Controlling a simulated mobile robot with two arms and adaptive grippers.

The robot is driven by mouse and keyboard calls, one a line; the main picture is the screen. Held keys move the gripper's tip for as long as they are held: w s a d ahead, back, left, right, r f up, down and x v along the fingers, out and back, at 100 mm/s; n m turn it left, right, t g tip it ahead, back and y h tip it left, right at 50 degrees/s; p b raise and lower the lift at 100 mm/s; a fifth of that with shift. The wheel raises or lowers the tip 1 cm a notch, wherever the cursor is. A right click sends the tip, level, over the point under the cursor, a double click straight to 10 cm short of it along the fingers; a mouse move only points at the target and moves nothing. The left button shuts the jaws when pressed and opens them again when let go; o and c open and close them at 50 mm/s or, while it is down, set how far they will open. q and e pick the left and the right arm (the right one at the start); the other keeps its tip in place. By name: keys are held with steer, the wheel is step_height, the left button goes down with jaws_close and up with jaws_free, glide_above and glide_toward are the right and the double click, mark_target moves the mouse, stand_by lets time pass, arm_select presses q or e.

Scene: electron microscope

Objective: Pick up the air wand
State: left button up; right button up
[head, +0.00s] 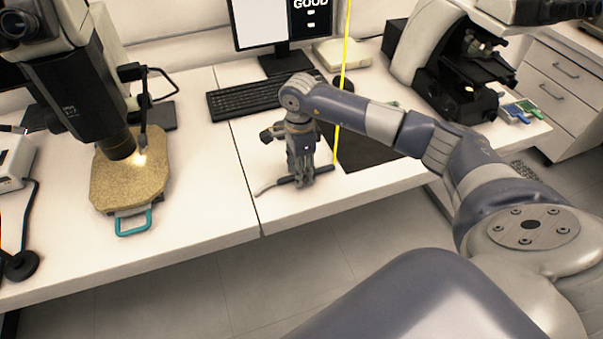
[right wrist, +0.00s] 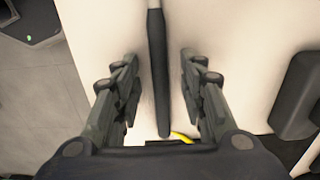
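The air wand (head: 276,184) is a thin black rod with a pale tip, lying near the front edge of the white table in the head view. My right gripper (head: 301,180) points down over it and hides part of it. In the right wrist view the wand's dark handle (right wrist: 158,75) runs between the two fingers of my right gripper (right wrist: 160,88). The fingers are apart on either side, with a visible gap to the wand on both sides. A yellow hose (head: 343,85) hangs down to the wand's far end. My left gripper is out of view.
A microscope with a tan stage plate (head: 130,190) and teal handle stands to the left. A keyboard (head: 245,99) and monitor stand lie behind my gripper. A dark mat (head: 362,150) and another microscope (head: 465,75) are to the right. The table left of the wand is clear.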

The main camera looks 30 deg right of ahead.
steer(key=shift+f, duration=0.1)
steer(key=shift+c, duration=0.3)
jaws_close()
